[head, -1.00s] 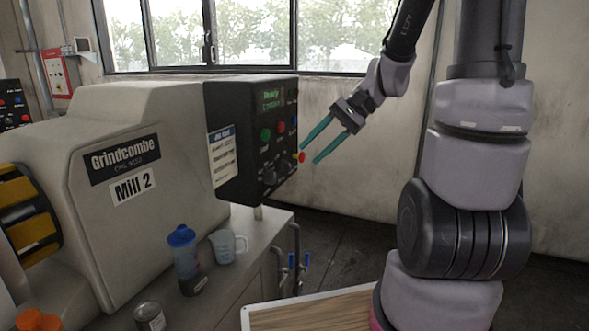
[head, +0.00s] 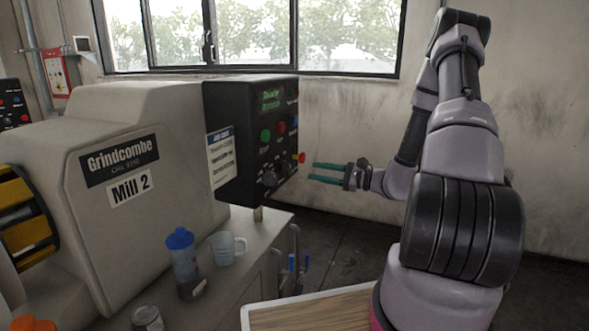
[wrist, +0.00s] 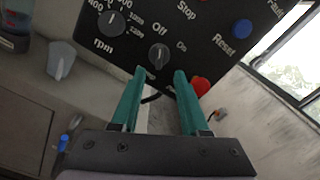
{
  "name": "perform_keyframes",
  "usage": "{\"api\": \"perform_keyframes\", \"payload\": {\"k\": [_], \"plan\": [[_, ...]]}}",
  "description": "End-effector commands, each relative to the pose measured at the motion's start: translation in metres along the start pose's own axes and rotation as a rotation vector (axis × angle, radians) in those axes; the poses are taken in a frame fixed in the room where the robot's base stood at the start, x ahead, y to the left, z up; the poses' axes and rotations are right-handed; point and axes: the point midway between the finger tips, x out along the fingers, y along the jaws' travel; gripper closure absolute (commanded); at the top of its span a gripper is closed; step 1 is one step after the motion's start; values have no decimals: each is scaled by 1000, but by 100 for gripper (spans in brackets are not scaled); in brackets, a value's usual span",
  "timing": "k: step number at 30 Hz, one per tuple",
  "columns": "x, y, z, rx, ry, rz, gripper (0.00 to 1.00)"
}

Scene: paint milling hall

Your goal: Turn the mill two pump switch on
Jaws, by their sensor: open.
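The Mill 2 control panel (head: 255,140) is a black box on the right end of the grey mill labelled Mill 2 (head: 130,186). In the wrist view a rotary switch (wrist: 158,54) with Off and On marks sits near the panel's lower edge; its pointer stands roughly upright in the picture, and I cannot tell its setting. Its lower label is partly hidden by a finger. My gripper (head: 311,172) has two teal fingers, open and empty, to the right of the panel. In the wrist view the fingertips (wrist: 157,78) show just below the switch, with no clear contact.
A red button (wrist: 201,86) is beside the right finger. An rpm dial (wrist: 113,23) and a blue Reset button (wrist: 243,28) are also on the panel. A blue-lidded bottle (head: 183,262), a clear jug (head: 226,247) and a can (head: 146,318) stand on the bench below.

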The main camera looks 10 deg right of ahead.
Motion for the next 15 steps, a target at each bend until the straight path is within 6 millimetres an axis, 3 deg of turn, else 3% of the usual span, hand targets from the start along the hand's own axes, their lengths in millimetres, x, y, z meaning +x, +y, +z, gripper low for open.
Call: {"api": "perform_keyframes", "payload": {"k": [9,15], "plan": [[61,2,1,1,-3,6,55],[80,1,0,0,0,3,55]]}}
